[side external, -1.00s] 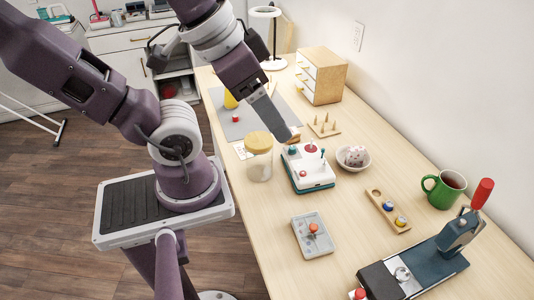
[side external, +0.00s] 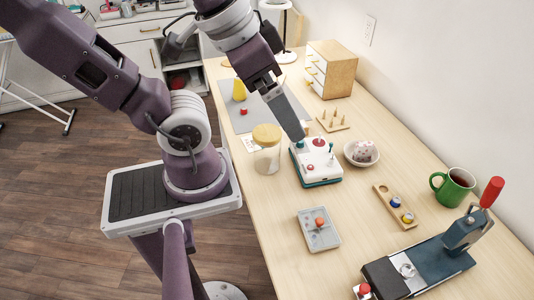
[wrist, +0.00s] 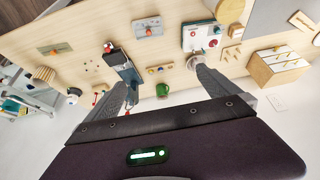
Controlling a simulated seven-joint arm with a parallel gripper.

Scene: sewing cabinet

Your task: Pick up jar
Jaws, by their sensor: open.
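The jar is a clear jar with a yellow lid (side external: 266,135). It stands upright on the table near its left edge in the side external view, left of a white joystick box (side external: 318,160). My gripper (side external: 298,138) points down above the table, with its dark finger to the right of the jar and in front of the box's back edge in the picture. In the wrist view my gripper (wrist: 160,80) has its two fingers wide apart with nothing between them. What looks like the jar (wrist: 230,10) shows at the wrist view's top edge, partly cut off.
A bowl (side external: 361,153) with a speckled item, a peg board (side external: 332,119), a small drawer cabinet (side external: 331,69), a grey control box (side external: 319,230), a slotted wooden board (side external: 395,207), a green mug (side external: 454,186) and a red-handled press (side external: 462,230) stand around. The table in front of the jar is clear.

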